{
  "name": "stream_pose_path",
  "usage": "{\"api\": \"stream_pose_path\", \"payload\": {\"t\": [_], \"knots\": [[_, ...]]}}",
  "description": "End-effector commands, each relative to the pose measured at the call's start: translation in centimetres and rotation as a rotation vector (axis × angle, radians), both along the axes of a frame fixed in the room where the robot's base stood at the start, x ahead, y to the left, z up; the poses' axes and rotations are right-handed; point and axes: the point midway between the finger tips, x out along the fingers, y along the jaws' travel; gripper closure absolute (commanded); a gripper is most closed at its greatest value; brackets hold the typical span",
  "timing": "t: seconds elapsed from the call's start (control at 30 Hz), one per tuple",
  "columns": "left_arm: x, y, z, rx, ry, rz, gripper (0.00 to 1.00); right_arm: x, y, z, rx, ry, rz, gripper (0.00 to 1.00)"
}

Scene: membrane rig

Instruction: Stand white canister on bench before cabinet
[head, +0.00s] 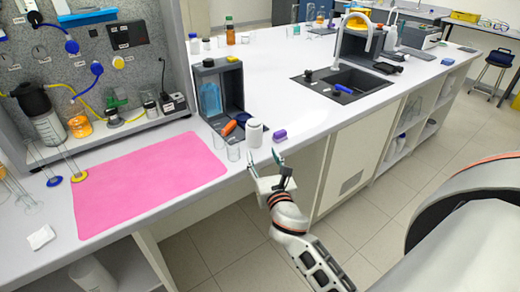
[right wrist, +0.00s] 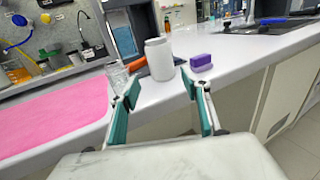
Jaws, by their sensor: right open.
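The white canister (head: 254,132) stands upright on the white bench (head: 284,86), close to the front edge. It also shows upright in the right wrist view (right wrist: 159,60). The small grey open-front cabinet (head: 234,88) with a blue bottle inside stands just behind and left of it. My right gripper (head: 264,160) is open and empty at the bench's front edge. Its teal fingers (right wrist: 159,86) point toward the canister, which appears between them but beyond the fingertips, apparently untouched. My left gripper is not in view.
Clear glass beakers (head: 233,152) and an orange-handled item (head: 229,128) stand left of the canister. A purple block (head: 280,136) lies close on its right. A pink mat (head: 150,180) covers the left bench. The bench between block and sink (head: 345,84) is clear.

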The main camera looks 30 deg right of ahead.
Motion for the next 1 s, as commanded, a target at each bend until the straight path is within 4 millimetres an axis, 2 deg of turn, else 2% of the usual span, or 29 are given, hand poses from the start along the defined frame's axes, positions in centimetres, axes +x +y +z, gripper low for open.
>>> {"api": "stream_pose_path", "payload": {"t": [0.17, 0.27, 0.47, 0.63, 0.8, 0.9, 1.0], "knots": [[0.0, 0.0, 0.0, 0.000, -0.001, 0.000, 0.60, -1.1, 0.5, -0.8, 0.058, -0.001, 0.010, 0.53], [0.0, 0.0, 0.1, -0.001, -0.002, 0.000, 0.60, -2.0, 1.4, -2.9, 0.225, -0.003, 0.035, 0.53], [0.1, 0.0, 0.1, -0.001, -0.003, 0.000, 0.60, -5.5, 4.6, -9.7, 0.830, 0.004, 0.058, 0.53], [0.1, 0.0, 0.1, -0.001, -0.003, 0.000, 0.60, -10.1, 7.9, -15.6, 1.440, 0.023, -0.029, 0.53], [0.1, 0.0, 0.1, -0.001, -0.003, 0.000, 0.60, -15.5, 11.1, -20.6, 2.037, 0.030, -0.244, 0.53], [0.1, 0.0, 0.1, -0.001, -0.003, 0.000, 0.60, -18.5, 12.7, -22.7, 2.332, 0.017, -0.408, 0.53], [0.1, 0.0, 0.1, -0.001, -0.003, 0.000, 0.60, -20.9, 13.8, -24.1, 2.545, -0.006, -0.564, 0.53]]}}
